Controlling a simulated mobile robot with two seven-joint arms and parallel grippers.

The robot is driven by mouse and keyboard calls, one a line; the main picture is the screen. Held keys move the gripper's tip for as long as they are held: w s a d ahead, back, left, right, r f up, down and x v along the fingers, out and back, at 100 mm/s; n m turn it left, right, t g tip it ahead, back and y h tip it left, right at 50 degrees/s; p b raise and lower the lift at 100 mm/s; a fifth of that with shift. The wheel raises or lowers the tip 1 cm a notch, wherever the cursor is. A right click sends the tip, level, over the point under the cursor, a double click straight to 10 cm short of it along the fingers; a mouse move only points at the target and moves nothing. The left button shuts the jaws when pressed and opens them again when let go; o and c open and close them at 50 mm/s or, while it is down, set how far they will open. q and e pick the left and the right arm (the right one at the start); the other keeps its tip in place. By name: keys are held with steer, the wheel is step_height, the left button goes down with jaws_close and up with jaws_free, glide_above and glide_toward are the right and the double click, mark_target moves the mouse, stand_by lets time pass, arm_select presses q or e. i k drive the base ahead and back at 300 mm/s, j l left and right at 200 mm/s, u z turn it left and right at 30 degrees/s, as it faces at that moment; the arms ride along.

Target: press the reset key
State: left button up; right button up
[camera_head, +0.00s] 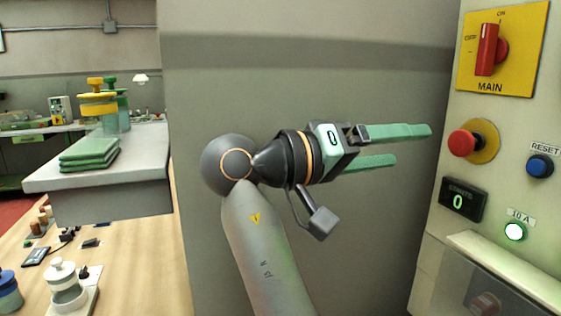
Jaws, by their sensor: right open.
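The reset key is a round blue button (540,166) under a RESET label on the pale panel (519,125) at the right. My right gripper (415,146) points right toward the panel, its two green fingers apart with nothing between them. In the picture its fingertips are left of the red mushroom button and well left of the blue key. The fingers appear clear of the panel, though the exact depth gap is hard to tell. My left gripper is not in view.
The panel also bears a red MAIN switch (487,50) on a yellow plate, a red mushroom button (462,143), a display reading 0 (463,200) and a lit 10 A lamp (514,232). A grey wall (330,60) stands behind. Benches with jars and green cloths (90,152) are at left.

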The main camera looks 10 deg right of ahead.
mark_target(535, 167)
steer(key=k+j, duration=1.15)
steer(key=k, duration=0.15)
